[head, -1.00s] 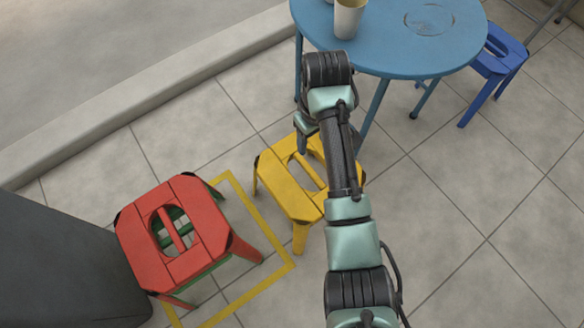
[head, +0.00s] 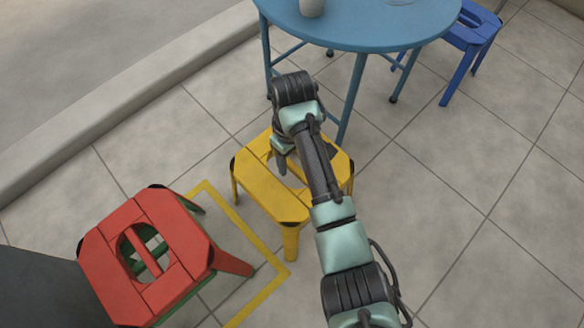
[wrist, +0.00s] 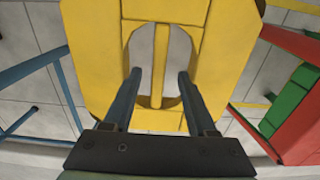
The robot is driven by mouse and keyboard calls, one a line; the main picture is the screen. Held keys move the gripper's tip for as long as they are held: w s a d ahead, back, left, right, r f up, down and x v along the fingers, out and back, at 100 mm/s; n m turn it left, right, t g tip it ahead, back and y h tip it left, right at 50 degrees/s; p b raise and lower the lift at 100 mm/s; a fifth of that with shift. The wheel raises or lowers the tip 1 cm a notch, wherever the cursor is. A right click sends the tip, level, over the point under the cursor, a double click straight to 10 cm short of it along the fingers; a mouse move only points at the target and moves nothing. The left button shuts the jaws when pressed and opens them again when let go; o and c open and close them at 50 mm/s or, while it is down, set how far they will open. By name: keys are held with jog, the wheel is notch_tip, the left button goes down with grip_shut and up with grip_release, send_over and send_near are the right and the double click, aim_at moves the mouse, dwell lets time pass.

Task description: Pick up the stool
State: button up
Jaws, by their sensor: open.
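The yellow stool (head: 262,188) stands upright on the floor in the middle of the head view, with an oval opening and a central bar in its seat. It fills much of the wrist view (wrist: 100,60). My gripper (head: 282,163) points down over the stool's seat, open and empty. In the wrist view my gripper (wrist: 159,76) has one finger on each side of the central bar, over the oval opening. I cannot tell whether the fingertips have entered the opening. My arm hides part of the seat's right side.
A red stool (head: 110,237) stacked on a green one (wrist: 289,103) stands to the left, by a yellow floor outline (head: 240,222). A blue round table (head: 365,30) with a cup (head: 312,7) is behind. A blue stool (head: 470,35) is at back right. Tiles at right are clear.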

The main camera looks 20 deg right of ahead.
aim_at(292, 165)
jog(key=shift+w+f+b, duration=0.1)
jog(key=shift+f+b, duration=2.15)
jog(key=shift+f, duration=0.15)
jog(key=shift+r, duration=0.1)
grip_shut()
